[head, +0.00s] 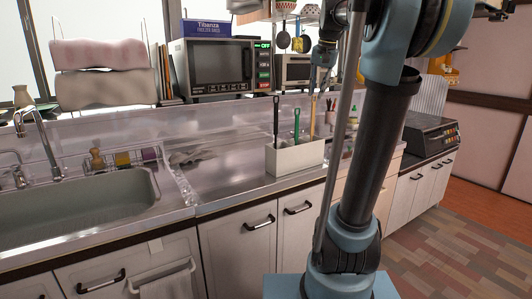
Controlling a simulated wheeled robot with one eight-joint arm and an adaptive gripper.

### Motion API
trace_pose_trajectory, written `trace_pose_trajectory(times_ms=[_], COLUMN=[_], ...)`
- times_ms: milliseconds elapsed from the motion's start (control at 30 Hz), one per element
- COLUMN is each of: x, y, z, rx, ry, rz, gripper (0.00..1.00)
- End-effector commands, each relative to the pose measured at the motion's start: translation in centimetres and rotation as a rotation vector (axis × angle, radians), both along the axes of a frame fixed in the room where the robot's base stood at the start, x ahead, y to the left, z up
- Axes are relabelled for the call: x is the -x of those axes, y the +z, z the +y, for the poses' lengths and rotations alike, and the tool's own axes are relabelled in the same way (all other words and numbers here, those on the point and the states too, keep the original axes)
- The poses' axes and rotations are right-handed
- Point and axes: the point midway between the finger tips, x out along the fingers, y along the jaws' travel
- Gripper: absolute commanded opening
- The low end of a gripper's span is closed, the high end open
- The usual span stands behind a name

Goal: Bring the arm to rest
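My arm stands upright in the right half of the head view, in front of the counter. Its lower link rises from my base and the upper part leaves the top of the picture. My gripper (316,75) hangs near the top middle, small and partly behind a vertical pole. It appears above the counter, in front of the shelf with the white oven. Its fingers point down and are too small to tell open from shut. I see nothing clearly held in it.
Hanging pans (283,40) are near my gripper. A grey appliance (430,138) stands right. Floor (440,245) is clear at lower right.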

Motion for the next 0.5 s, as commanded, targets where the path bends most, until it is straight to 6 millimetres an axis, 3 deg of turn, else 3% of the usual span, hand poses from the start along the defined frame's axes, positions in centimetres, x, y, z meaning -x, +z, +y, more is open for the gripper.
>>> trace_pose_trajectory(times_ms=[33,267,500], x=[1.7,8.5,15.8], y=[-1.5,-8.7,-17.2], z=[0.2,0.5,0.6], rx=[0.009,0.056,0.105], ry=[0.019,0.112,0.21], rz=[0.001,0.009,0.019], gripper=[0.21,0.21,0.21])
